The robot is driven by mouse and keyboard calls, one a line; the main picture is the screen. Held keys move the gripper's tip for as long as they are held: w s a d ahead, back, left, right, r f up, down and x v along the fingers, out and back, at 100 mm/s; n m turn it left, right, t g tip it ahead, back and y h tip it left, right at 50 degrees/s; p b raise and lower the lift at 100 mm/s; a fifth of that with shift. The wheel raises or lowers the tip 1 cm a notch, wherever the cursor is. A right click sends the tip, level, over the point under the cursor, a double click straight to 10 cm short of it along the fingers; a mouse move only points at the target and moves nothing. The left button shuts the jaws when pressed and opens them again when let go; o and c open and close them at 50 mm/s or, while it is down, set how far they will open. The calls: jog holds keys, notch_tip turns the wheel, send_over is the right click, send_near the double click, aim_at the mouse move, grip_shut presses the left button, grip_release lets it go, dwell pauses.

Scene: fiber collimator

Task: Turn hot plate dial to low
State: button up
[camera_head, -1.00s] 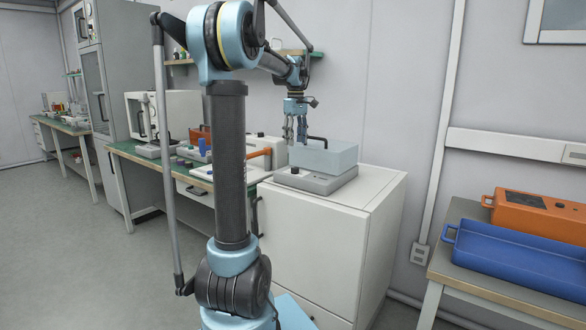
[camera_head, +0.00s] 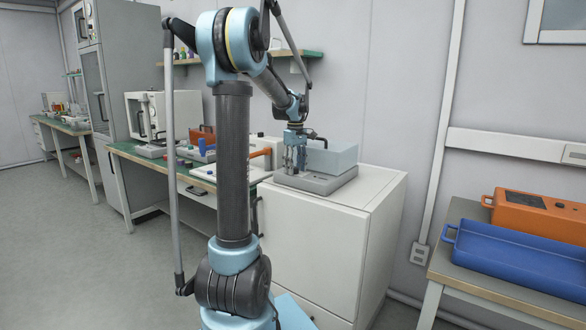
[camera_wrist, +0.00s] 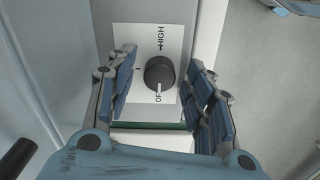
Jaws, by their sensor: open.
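The hot plate (camera_head: 322,185) is a low grey unit on top of a white cabinet. Its dial (camera_wrist: 160,73) is a round dark knob on a white label. In the wrist view the label reads HIGH above the knob and OFF below it. A pale mark on the knob's lower side points towards OFF. A short tick shows left of the knob; any lettering there is hidden. My gripper (camera_wrist: 165,84) is open, with its blue-padded fingers on either side of the knob. The right finger looks closer to it. I cannot tell contact. In the head view my gripper (camera_head: 295,158) hides the dial.
The white cabinet (camera_head: 315,250) has bare top to the right. A blue tray (camera_head: 520,258) and orange box (camera_head: 535,215) are on the right table.

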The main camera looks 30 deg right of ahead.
jog(key=shift+c, duration=0.6)
jog(key=c, duration=1)
jog(key=shift+o, duration=0.2)
jog(key=shift+a, duration=0.15)
